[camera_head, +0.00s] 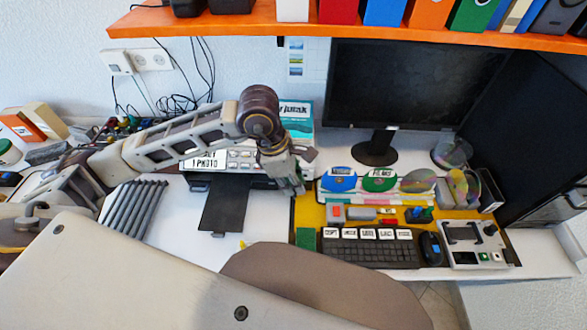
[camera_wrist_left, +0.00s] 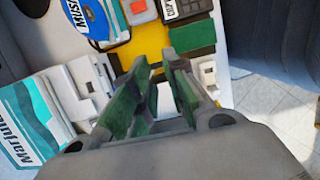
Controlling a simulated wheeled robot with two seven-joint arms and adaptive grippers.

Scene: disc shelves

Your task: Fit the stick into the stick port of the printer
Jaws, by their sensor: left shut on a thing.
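My left gripper (camera_head: 298,187) points down over the desk, just right of the printer. It also shows in the wrist view (camera_wrist_left: 162,62), with green pads on its fingers. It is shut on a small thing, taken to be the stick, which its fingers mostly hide. The printer (camera_head: 240,158) is pale, with buttons, a "1 PHOTO" label and a dark tray (camera_head: 224,205) reaching forward. My arm covers part of it. I cannot make out the stick port. My right gripper is not in view.
A teal-and-white box (camera_head: 297,112) stands behind the gripper. Right of it lie a disc rack (camera_head: 345,197), a keyboard (camera_head: 366,250), a mouse (camera_head: 430,248) and a monitor (camera_head: 385,95). A green square (camera_head: 306,238) lies beside the keyboard. An orange shelf (camera_head: 250,24) hangs above. White desk left of the tray is partly free.

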